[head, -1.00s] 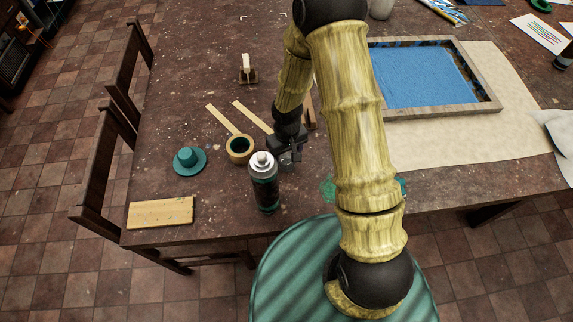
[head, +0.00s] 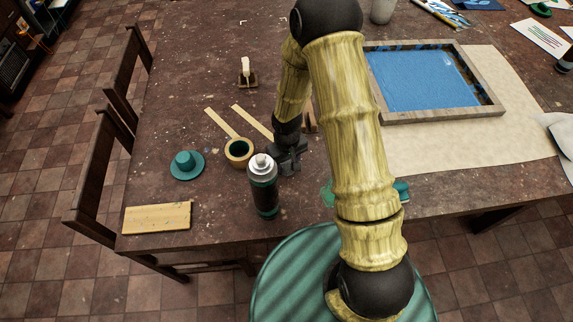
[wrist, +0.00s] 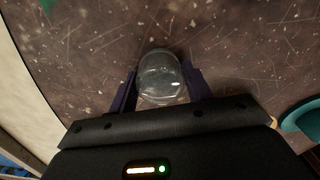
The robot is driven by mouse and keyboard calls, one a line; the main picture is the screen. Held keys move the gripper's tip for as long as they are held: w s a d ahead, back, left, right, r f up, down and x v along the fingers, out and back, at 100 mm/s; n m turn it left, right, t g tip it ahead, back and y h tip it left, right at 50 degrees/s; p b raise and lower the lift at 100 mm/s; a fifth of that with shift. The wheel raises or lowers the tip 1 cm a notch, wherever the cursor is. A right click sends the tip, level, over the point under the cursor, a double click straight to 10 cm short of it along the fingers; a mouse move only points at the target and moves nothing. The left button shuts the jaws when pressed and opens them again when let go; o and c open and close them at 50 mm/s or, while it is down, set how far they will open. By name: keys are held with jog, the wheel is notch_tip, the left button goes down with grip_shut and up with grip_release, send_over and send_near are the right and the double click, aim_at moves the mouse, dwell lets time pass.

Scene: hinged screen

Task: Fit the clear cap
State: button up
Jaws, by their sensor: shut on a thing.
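The clear cap (wrist: 159,77) is a see-through round cup between the two dark fingers of my gripper (wrist: 162,88) in the wrist view. The fingers are shut on its sides. In the head view my gripper (head: 287,163) is low over the table, just right of and behind the spray can; the cap cannot be made out there. The spray can (head: 264,188) stands upright near the table's front edge, dark with a teal band at its base. Its silver top and white nozzle (head: 262,162) are bare.
A wooden ring-shaped pot (head: 239,152) stands close behind-left of the can. Left of that are a teal hat-shaped piece (head: 187,165) and a wooden block (head: 157,218). Thin wooden strips (head: 253,122) lie behind. A framed blue screen (head: 427,79) lies right of my arm.

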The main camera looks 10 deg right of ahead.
jog(key=shift+r+p, duration=2)
jog(key=shift+r, duration=0.6)
jog(key=w+d+r+m+p, duration=0.2)
jog(key=w+d+m+p, duration=0.2)
jog(key=d+p, duration=0.3)
jog(key=shift+d+m, duration=0.3)
jog(key=shift+d, duration=0.75)
